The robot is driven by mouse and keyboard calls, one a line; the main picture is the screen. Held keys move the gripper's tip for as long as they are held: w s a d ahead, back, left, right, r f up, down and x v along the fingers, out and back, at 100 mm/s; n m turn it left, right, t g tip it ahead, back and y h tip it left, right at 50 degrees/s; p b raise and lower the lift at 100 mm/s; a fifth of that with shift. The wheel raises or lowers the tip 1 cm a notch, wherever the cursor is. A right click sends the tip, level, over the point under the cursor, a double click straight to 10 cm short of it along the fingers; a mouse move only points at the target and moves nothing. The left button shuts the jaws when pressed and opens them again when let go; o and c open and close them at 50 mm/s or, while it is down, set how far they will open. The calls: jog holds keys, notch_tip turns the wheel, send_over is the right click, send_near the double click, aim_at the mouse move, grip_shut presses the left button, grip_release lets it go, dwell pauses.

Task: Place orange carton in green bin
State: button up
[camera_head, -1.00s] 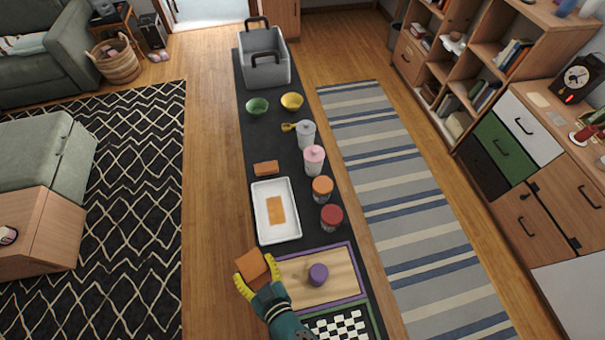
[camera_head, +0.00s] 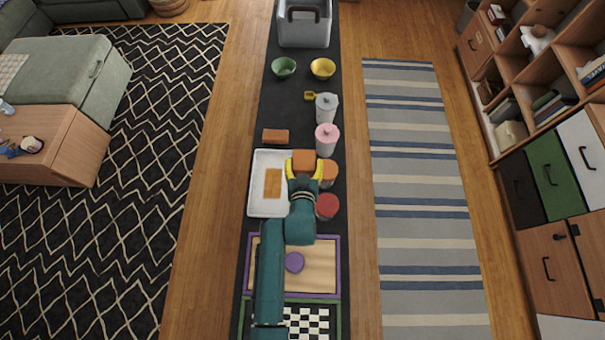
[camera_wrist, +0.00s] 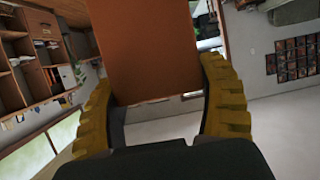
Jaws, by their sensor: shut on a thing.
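My gripper (camera_head: 305,167) has yellow fingers on either side of an orange carton (camera_head: 304,158) and is shut on it. The carton appears held above the white tray's right edge and in front of an orange-lidded jar. In the wrist view the carton (camera_wrist: 150,50) fills the space between the yellow fingers (camera_wrist: 160,110). A green bowl (camera_head: 284,68) stands farther up the dark counter, beyond my gripper and a little left. It is the only green open container I see. The carton is apart from it.
A yellow bowl (camera_head: 323,69) stands right of the green one. A grey crate (camera_head: 304,33) is at the far end. A pink-lidded jar (camera_head: 327,140), a grey-lidded jar (camera_head: 326,108) and a red-lidded jar (camera_head: 327,207) line the right. A brown block (camera_head: 275,136) lies left.

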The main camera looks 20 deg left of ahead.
notch_tip(320, 180, down, 10)
jog(key=b, duration=0.5)
notch_tip(320, 180, down, 5)
jog(key=b, duration=0.4)
jog(key=shift+d+r, duration=0.1)
jog(key=o, duration=1)
jog(key=shift+o, duration=0.2)
jog(key=p+v, duration=0.3)
jog(key=v, duration=0.5)
jog(key=w+d+r+m+t+h, duration=0.1)
jog(key=w+d+r+t, duration=0.15)
jog(key=r, duration=0.95)
jog(key=w+d+r+m+t+h, duration=0.1)
jog(key=w+d+r, duration=0.2)
jog(key=r, duration=0.8)
jog(key=w+d+r+m+t+h, duration=0.1)
jog(key=w+d+r+t, duration=0.15)
jog(key=r, duration=0.95)
jog(key=s+d+r+t, duration=0.1)
jog(key=s+r, duration=0.3)
jog(key=r, duration=0.4)
jog(key=s+d+r+t+h, duration=0.1)
jog(key=s+d+r, duration=0.3)
jog(key=r, duration=0.3)
jog(key=s+d+r+t, duration=0.1)
jog(key=s+r, duration=0.3)
jog(key=r, duration=0.4)
jog(key=shift+s+d+r+m, duration=0.3)
jog(key=shift+d, duration=0.6)
